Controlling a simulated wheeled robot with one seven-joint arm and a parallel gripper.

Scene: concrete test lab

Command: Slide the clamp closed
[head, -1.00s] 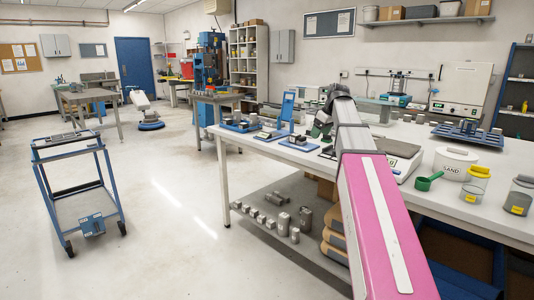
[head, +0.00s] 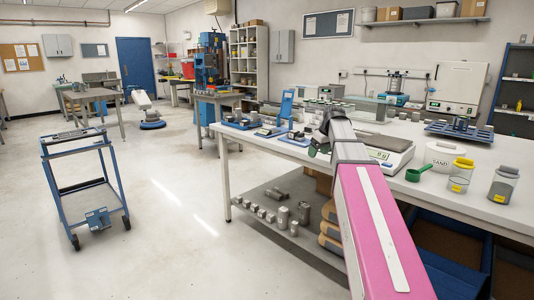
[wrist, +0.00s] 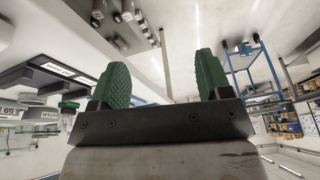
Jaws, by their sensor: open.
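My gripper (head: 318,147) is at the front edge of the white workbench (head: 262,150), its green fingertips partly hidden by my arm in the head view. In the wrist view my gripper (wrist: 162,80) has two green padded fingers set wide apart, with nothing between them. Small blue-based fixtures (head: 298,139) stand on the bench just left of my gripper. A blue upright stand (head: 287,104) is behind them. The clamp is too small or hidden for me to pick out among these. In the wrist view, dark labelled devices (wrist: 50,69) lie left of the fingers.
Metal blocks (head: 283,216) fill part of the lower shelf. A blue cart (head: 86,192) stands left; open floor lies between.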

